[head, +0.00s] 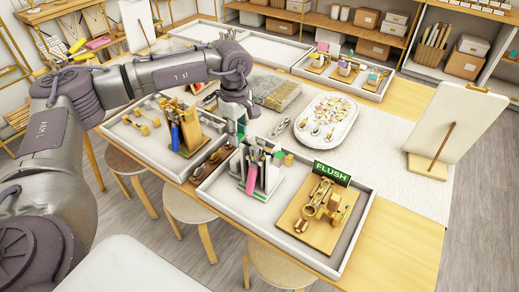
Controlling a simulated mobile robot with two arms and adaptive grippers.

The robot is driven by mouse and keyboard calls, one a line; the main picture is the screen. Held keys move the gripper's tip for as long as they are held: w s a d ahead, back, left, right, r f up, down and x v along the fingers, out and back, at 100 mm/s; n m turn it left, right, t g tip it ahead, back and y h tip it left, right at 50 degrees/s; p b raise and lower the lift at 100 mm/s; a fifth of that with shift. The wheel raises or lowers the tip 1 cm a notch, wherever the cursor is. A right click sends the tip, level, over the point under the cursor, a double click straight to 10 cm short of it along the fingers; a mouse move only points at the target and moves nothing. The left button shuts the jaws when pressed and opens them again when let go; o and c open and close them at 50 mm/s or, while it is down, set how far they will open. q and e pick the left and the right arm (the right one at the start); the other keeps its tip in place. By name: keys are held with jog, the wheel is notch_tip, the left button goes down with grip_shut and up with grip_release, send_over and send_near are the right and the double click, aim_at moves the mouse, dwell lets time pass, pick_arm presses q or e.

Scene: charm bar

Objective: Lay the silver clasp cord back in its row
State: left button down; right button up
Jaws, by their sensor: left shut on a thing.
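My left gripper (241,112) points down over the middle of the table, above the gap between the left tray and the front tray. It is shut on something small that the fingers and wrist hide. I cannot make out the silver clasp cord for sure. A small silver-grey piece (281,126) lies on the pale runner to the right of the gripper. An oval white tray (346,101) with several small gold charms lies further right. My right gripper is not in view.
A front tray (270,228) holds an upright tool holder and a wooden board (309,239) with brass parts and a green FLUSH sign (332,173). A left tray (143,148) holds another tool stand. A white panel (457,123) stands at right. The runner (402,189) has bare room.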

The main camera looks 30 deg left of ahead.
pick_arm(q)
jog(key=shift+r, duration=0.1)
jog(key=shift+r+p, duration=1.6)
jog(key=shift+r, duration=0.85)
jog(key=shift+f, duration=0.1)
